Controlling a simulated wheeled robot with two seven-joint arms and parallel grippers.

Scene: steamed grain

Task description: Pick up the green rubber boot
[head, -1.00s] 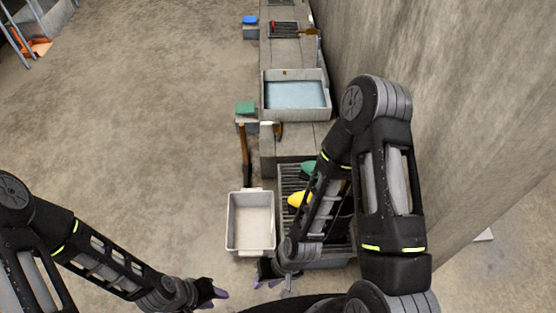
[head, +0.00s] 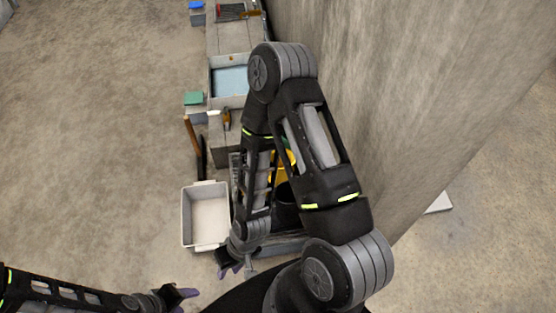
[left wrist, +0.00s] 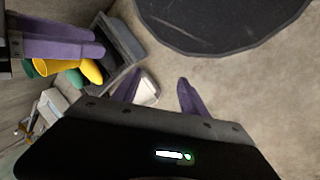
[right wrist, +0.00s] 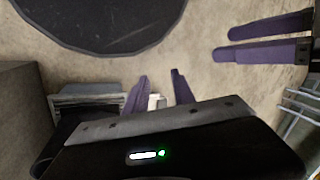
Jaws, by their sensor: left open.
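The green rubber boot (left wrist: 75,77) shows as green patches beside a yellow boot (left wrist: 60,65) in the left wrist view, partly covered by my right gripper's fingers. Which green patches belong to one boot I cannot tell. In the head view my right arm hides the green; only some yellow (head: 283,165) and a black boot-like shape (head: 287,207) show. My left gripper (head: 186,293) is open and empty at the bottom, left of the rack and apart from the boots. My right gripper (head: 232,268) is open and empty near the rack's front end.
Behind are a water basin (head: 229,82) and a green block (head: 193,98). A concrete wall (head: 400,90) bounds the right. The floor at left is clear.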

